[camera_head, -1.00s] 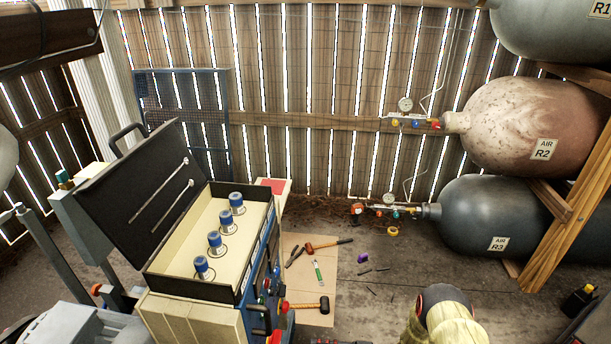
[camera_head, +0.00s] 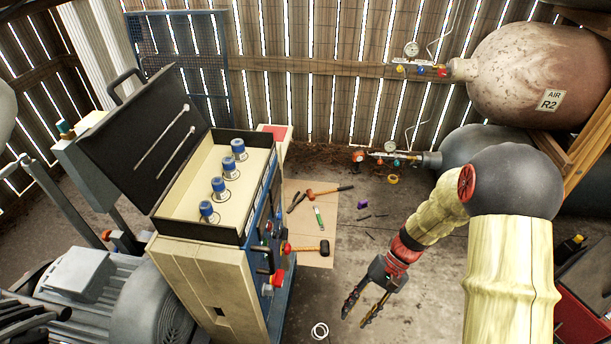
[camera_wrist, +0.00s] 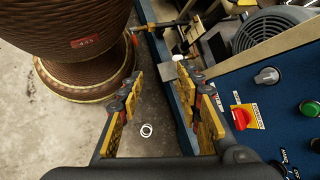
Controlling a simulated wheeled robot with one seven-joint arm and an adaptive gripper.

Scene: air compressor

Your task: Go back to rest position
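My gripper (camera_head: 366,302) hangs at the end of my yellow-sleeved arm in the head view, to the right of the air compressor cabinet (camera_head: 207,278), pointing down and left over the floor. In the wrist view my gripper (camera_wrist: 160,108) has its two fingers spread wide with nothing between them. The blue control panel (camera_wrist: 265,95) is close on the right there, with a red switch (camera_wrist: 241,117) on a yellow plate, a grey knob (camera_wrist: 267,76) and a green button (camera_wrist: 310,109). The cabinet's lid (camera_head: 160,130) stands open, showing several blue-capped fittings in the tray.
A white ring (camera_head: 320,331) lies on the floor. A large gas cylinder R2 (camera_head: 520,80) is racked at the right. A brown ribbed vessel (camera_wrist: 80,45) stands at left in the wrist view. Some floor is bare.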

